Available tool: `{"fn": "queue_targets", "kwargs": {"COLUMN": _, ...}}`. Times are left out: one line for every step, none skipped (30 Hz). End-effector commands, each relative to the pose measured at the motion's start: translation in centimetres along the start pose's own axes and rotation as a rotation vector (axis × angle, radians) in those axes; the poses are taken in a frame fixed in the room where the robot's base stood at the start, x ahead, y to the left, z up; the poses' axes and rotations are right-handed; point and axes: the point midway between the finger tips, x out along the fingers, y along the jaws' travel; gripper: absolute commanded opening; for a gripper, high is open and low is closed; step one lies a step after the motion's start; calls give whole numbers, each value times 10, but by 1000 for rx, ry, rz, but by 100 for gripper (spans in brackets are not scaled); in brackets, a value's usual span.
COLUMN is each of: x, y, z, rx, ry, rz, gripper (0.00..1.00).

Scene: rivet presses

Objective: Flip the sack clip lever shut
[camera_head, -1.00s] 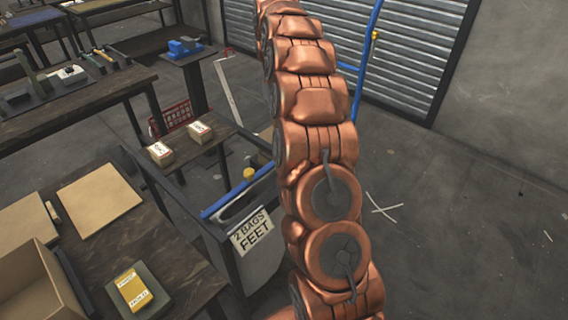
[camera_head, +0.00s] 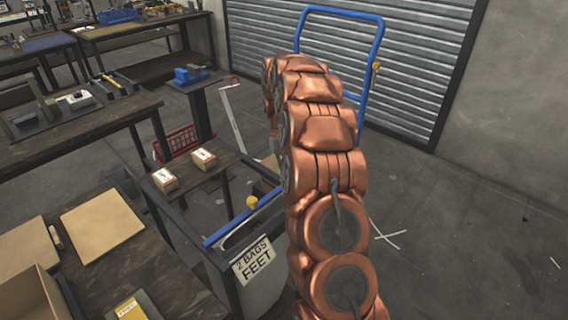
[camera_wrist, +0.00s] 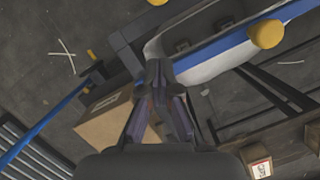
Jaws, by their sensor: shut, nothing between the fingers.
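The sack clip shows as a blue bar (camera_head: 238,220) with a yellow knob (camera_head: 252,202) above the mouth of a grey sack (camera_head: 262,285). In the wrist view the blue bar (camera_wrist: 232,52) crosses the upper right, with the yellow knob (camera_wrist: 267,34) at its side and the pale sack (camera_wrist: 205,68) around it. My gripper (camera_wrist: 160,72) is shut and empty. Its tips appear near the left end of the blue bar and left of the knob; I cannot tell whether they touch anything. In the head view my copper arm hides my gripper and the bar's right end.
A dark frame (camera_head: 185,238) carries the sack and its "2 BAGS FEET" sign (camera_head: 254,259). Small cartons (camera_head: 203,158) stand on a low bench beyond. A cardboard box (camera_wrist: 105,122) lies below my gripper. A blue trolley handle (camera_head: 340,12) stands behind my arm.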

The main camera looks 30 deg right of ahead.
Motion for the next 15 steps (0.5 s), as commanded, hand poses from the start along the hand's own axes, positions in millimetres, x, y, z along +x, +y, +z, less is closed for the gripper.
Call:
{"fn": "queue_targets", "kwargs": {"x": 7, "y": 0, "z": 3, "rx": -1, "ry": -7, "rz": -1, "gripper": 0}}
{"fn": "queue_targets", "kwargs": {"x": 11, "y": 0, "z": 3, "rx": -1, "ry": -9, "rz": -1, "gripper": 0}}
{"fn": "queue_targets", "kwargs": {"x": 17, "y": 0, "z": 2, "rx": -1, "ry": -7, "rz": -1, "gripper": 0}}
{"fn": "queue_targets", "kwargs": {"x": 21, "y": 0, "z": 2, "rx": -1, "ry": -5, "rz": -1, "gripper": 0}}
{"fn": "queue_targets", "kwargs": {"x": 25, "y": 0, "z": 2, "rx": -1, "ry": -5, "rz": -1, "gripper": 0}}
{"fn": "queue_targets", "kwargs": {"x": 31, "y": 0, "z": 2, "rx": -1, "ry": -6, "rz": -1, "gripper": 0}}
{"fn": "queue_targets", "kwargs": {"x": 32, "y": 0, "z": 4, "rx": -1, "ry": -5, "rz": -1, "gripper": 0}}
{"fn": "queue_targets", "kwargs": {"x": 32, "y": 0, "z": 7, "rx": -1, "ry": -4, "rz": -1, "gripper": 0}}
{"fn": "queue_targets", "kwargs": {"x": 33, "y": 0, "z": 11, "rx": -1, "ry": -4, "rz": -1, "gripper": 0}}
{"fn": "queue_targets", "kwargs": {"x": 33, "y": 0, "z": 13, "rx": -1, "ry": -3, "rz": -1, "gripper": 0}}
{"fn": "queue_targets", "kwargs": {"x": 34, "y": 0, "z": 15, "rx": 0, "ry": -2, "rz": -1, "gripper": 0}}
{"fn": "queue_targets", "kwargs": {"x": 34, "y": 0, "z": 18, "rx": 0, "ry": -1, "rz": -1, "gripper": 0}}
{"fn": "queue_targets", "kwargs": {"x": 34, "y": 0, "z": 21, "rx": 0, "ry": -1, "rz": -1, "gripper": 0}}
{"fn": "queue_targets", "kwargs": {"x": 35, "y": 0, "z": 23, "rx": 1, "ry": -2, "rz": -1, "gripper": 0}}
{"fn": "queue_targets", "kwargs": {"x": 35, "y": 0, "z": 27, "rx": 1, "ry": -3, "rz": -1, "gripper": 0}}
